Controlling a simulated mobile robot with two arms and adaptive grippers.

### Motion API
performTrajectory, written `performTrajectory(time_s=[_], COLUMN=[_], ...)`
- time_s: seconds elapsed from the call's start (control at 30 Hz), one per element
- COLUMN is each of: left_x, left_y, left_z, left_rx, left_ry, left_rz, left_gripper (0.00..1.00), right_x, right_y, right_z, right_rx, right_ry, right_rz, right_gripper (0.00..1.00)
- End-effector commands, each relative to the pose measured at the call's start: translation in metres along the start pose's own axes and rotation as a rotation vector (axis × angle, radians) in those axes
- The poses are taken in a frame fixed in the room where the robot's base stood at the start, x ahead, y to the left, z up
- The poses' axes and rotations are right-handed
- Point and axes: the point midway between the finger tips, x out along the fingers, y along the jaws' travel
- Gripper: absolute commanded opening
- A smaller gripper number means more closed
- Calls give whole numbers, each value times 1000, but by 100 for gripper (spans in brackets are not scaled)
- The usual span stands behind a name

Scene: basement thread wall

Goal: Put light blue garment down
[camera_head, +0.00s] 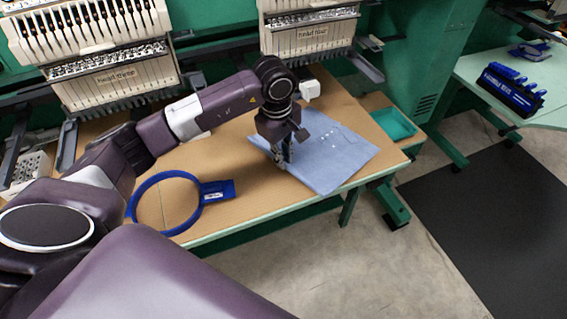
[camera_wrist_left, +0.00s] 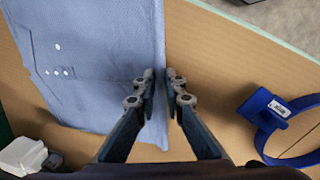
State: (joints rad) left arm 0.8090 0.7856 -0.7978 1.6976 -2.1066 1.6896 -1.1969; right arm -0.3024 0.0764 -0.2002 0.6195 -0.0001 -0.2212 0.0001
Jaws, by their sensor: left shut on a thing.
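The light blue garment (camera_head: 330,150) lies spread out on the tan tabletop, its front corner near the table's front edge. My left gripper (camera_head: 283,160) comes down at the garment's left side, fingers pointing down. In the left wrist view the garment (camera_wrist_left: 90,60) fills the upper left, and its edge runs between the fingers of my left gripper (camera_wrist_left: 162,88). The fingers are close together, shut on that edge. How much cloth is between them is hidden. My right gripper is not in view.
A blue embroidery hoop (camera_head: 136,196) with a blue bracket lies left of the garment. A teal tray (camera_head: 393,124) is at the right. Embroidery machines (camera_head: 95,45) stand along the back. The tabletop (camera_head: 235,160) between hoop and garment is bare.

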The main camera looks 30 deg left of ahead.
Motion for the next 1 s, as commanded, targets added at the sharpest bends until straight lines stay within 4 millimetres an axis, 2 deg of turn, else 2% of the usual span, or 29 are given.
performTrajectory(time_s=[0.13,0.27,0.4,0.43,0.6,0.87,1.0], left_x=[21,34,35,35,35,34,23], left_y=[-4,-4,-4,-4,-4,-4,-2], left_z=[1,0,0,0,0,0,-1], left_rx=[-2,-1,-1,-1,-1,-1,0], left_ry=[-3,-1,0,1,1,1,2], left_rz=[-5,-1,1,-1,-1,0,4], left_gripper=[0,0,0,10,27,27,27], right_x=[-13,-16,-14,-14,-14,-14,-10], right_y=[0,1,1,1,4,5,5], right_z=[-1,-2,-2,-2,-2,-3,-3], right_rx=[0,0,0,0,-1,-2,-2], right_ry=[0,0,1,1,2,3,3], right_rz=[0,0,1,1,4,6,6], right_gripper=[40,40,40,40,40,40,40])
